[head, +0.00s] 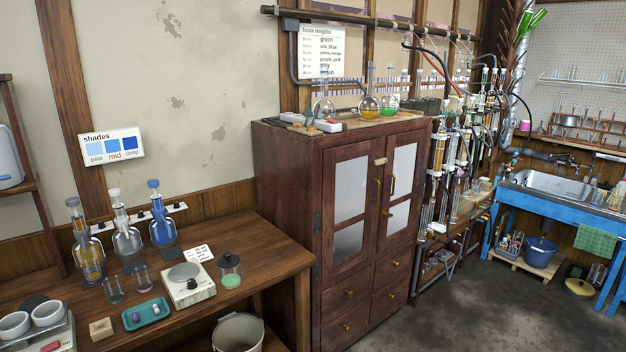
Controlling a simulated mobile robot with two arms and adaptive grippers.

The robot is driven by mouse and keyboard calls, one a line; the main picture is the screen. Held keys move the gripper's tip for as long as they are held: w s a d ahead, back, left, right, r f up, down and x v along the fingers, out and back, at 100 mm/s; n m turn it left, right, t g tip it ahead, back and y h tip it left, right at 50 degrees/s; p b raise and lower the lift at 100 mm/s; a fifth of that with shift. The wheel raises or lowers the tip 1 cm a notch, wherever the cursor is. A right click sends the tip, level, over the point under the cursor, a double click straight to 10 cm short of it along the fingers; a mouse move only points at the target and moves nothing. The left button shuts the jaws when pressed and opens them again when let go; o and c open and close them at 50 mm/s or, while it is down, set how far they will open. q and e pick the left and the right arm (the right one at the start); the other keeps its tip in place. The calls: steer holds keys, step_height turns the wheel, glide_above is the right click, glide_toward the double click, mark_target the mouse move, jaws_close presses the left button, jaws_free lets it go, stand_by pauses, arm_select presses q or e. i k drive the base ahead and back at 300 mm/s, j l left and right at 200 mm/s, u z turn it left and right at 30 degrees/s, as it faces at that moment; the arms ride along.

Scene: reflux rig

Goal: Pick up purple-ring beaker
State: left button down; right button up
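Two small clear glass beakers stand side by side on the wooden bench (240,246) at the left. One beaker (114,290) is a little nearer and to the left, and the other beaker (141,278) is just to its right. They are too small for me to tell whether either has a purple ring. Other glassware stands far off on the right. Neither of my grippers shows in the head view.
Several stoppered bottles, one a blue bottle (162,222), stand behind the beakers. A teal tray (162,306), a balance (190,289) and a green-bottomed jar (230,271) are close by. A dark wooden cabinet (300,210) stands right of the bench. The grey floor (450,300) is open.

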mark_target(91, 267)
steer(key=u, duration=0.85)
steer(key=i+j+u, duration=0.2)
steer(key=j+u, duration=0.25)
steer(key=i+j+u, duration=0.2)
steer(key=u, duration=0.3)
steer(key=i+j+u, duration=0.3)
steer(key=u, duration=0.15)
steer(key=i+j, duration=0.15)
steer(key=i, duration=0.15)
steer(key=i+j+u, duration=0.1)
steer(key=i, duration=0.25)
steer(key=z, duration=1.75)
steer(key=i+j+u, duration=0.25)
steer(key=j+u, duration=0.2)
steer(key=j, duration=0.2)
